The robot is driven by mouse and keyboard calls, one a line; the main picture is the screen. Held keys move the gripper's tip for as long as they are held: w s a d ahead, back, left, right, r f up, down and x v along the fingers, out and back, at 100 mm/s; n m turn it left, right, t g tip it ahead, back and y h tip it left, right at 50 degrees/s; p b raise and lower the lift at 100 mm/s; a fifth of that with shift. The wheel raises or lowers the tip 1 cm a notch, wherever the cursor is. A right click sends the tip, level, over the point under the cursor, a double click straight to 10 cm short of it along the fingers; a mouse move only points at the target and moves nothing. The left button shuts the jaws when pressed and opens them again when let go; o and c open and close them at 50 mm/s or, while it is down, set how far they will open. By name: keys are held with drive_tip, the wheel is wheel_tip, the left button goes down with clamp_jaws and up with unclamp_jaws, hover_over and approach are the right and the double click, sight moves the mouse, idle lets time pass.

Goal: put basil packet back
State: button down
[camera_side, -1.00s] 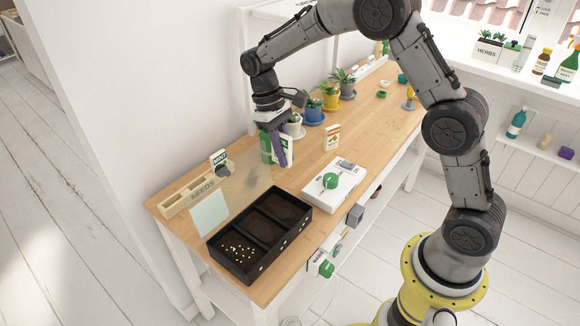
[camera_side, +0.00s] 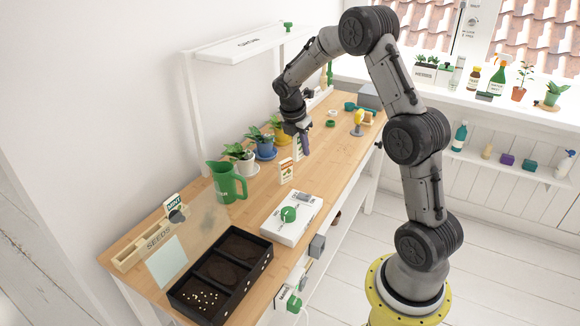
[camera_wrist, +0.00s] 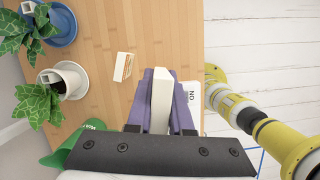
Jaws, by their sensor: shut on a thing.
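My gripper (camera_side: 303,143) is shut on a thin white packet (camera_side: 297,149), held upright above the desk near the potted plants. In the wrist view the packet (camera_wrist: 161,100) shows edge-on between my purple fingers (camera_wrist: 163,102); I cannot read its label. The wooden SEEDS box (camera_side: 157,238) lies at the near left end of the desk, with a MINT packet (camera_side: 173,203) standing in it. Another packet (camera_side: 286,170), white with an orange-brown picture, stands on the desk; it also shows in the wrist view (camera_wrist: 123,67). Which one is basil I cannot tell.
A green jug (camera_side: 227,184) and several potted plants (camera_side: 240,156) line the wall side. A black seed tray (camera_side: 222,272) lies beside the SEEDS box, with a white device (camera_side: 292,220) farther along. A yellow-topped object (camera_side: 358,120) stands toward the far end. Bare wood lies between.

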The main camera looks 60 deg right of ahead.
drive_tip(key=w+d+f, duration=0.3)
drive_tip(key=w+d+f+n, duration=0.1)
drive_tip(key=w+d+f, duration=0.2)
drive_tip(key=d, duration=0.1)
drive_tip(key=w+d+f+n, duration=0.1)
drive_tip(key=w+d+f, duration=0.2)
drive_tip(key=d, duration=0.1)
drive_tip(key=shift+w+t, duration=0.1)
drive_tip(key=shift+t, duration=0.2)
drive_tip(key=shift+w+d+f, duration=0.2)
drive_tip(key=shift+w+f, duration=0.1)
drive_tip(key=shift+f, duration=1.65)
drive_tip(key=shift+f, duration=0.15)
drive_tip(key=c, duration=0.8)
unclamp_jaws()
